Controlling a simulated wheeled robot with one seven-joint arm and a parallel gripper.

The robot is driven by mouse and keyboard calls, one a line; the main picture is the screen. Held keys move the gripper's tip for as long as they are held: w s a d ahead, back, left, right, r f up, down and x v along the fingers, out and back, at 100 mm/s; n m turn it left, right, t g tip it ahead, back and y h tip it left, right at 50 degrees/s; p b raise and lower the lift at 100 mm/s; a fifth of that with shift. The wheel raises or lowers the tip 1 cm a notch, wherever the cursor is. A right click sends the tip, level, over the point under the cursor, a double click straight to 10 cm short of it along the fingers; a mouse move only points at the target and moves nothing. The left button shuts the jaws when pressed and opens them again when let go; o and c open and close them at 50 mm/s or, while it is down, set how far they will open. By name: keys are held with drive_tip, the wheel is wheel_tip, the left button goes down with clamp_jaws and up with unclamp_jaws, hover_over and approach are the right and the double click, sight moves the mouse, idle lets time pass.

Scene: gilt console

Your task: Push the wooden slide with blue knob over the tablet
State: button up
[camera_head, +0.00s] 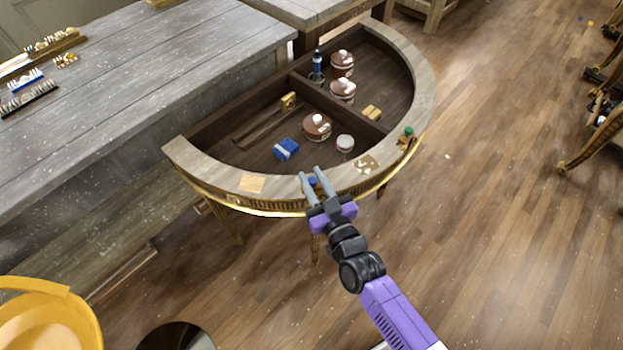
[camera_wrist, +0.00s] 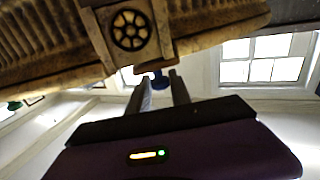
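The blue knob (camera_head: 311,181) of the wooden slide shows at the front rim of the half-round console (camera_head: 225,176), between my gripper's fingers. The slide's wooden body is hard to make out behind them. My gripper (camera_head: 310,172) is open, one finger on each side of the knob; contact cannot be told. In the wrist view the blue knob (camera_wrist: 160,81) shows between the fingertips (camera_wrist: 160,76), seen from below. A pale square (camera_head: 252,184) lies on the rim left of my gripper, and a patterned plate (camera_head: 366,163) lies to the right. I cannot tell which is the tablet.
A green-knobbed piece (camera_head: 407,135) sits farther right on the rim. Inside the console are brown lidded jars (camera_head: 317,126), a blue item (camera_head: 286,149), a white-topped jar (camera_head: 345,143) and a blue bottle (camera_head: 317,65). A grey table (camera_head: 130,90) adjoins left; the floor at right is mostly clear.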

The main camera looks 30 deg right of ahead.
drive_tip(key=o, duration=0.3)
drive_tip(key=shift+d, duration=0.15)
drive_tip(key=shift+s, duration=0.1)
drive_tip(key=s+b, duration=0.1)
drive_tip(key=s, duration=0.6)
drive_tip(key=shift+s+a, duration=0.3)
drive_tip(key=shift+s, duration=0.05)
drive_tip(key=s+r+g, duration=0.1)
drive_tip(key=s+r, duration=0.3)
drive_tip(key=s, duration=0.4)
drive_tip(key=s+r+g, duration=0.1)
drive_tip(key=s+r, duration=0.3)
drive_tip(key=s, duration=0.5)
drive_tip(key=s+r+g+y, duration=0.1)
drive_tip(key=s+r, duration=0.4)
drive_tip(key=s, duration=0.4)
drive_tip(key=shift+a+n, duration=0.4)
drive_tip(key=shift+a, duration=0.05)
